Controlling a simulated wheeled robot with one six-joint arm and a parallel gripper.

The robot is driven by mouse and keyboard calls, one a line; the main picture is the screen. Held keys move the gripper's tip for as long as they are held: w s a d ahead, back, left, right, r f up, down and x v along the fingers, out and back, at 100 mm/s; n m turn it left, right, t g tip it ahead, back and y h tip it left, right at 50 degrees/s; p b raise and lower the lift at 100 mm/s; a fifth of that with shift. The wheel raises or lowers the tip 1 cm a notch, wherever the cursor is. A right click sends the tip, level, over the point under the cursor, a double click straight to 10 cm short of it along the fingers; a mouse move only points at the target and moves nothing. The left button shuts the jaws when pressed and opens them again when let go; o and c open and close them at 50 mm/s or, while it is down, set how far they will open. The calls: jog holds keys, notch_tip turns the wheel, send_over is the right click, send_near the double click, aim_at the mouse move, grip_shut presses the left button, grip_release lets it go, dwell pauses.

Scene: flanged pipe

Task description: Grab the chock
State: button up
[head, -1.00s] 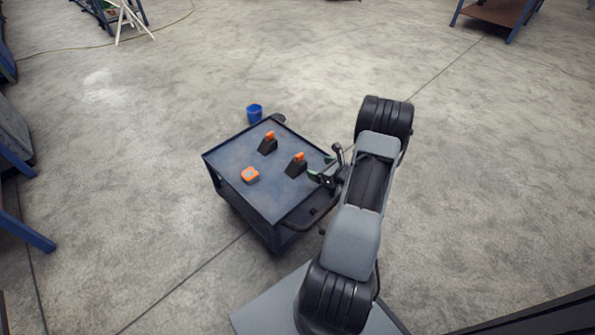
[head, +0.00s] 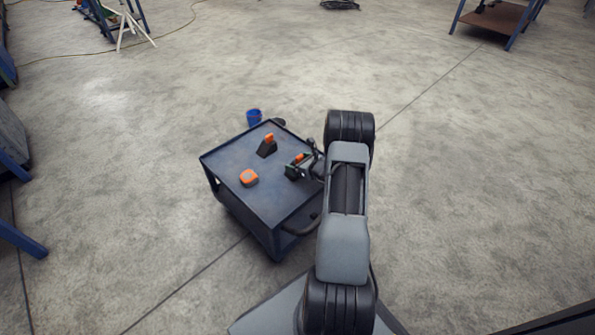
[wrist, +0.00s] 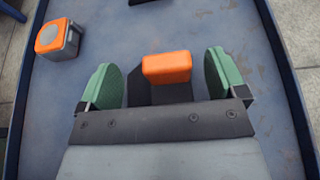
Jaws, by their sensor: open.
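Two dark chocks with orange tops are on the blue cart top. One chock (head: 267,146) stands toward the back of the cart in the head view, clear of my gripper. The nearer chock (wrist: 166,69) is between my gripper's fingers in the wrist view, its lower part partly hidden by the gripper body; it also shows in the head view (head: 297,159). My gripper (wrist: 164,80) is open, with a green pad on each side of the chock and a gap visible on both sides. In the head view my gripper (head: 301,167) is low over the cart's right side.
The blue cart (head: 233,197) has raised edges and a handle at its near right side. An orange and grey box (head: 249,178) sits on the cart left of my gripper. A blue bucket (head: 254,116) stands on the floor behind the cart.

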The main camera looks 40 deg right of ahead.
jog(key=shift+w+a+f, duration=0.1)
jog(key=shift+w, duration=0.2)
jog(key=c, duration=1.1)
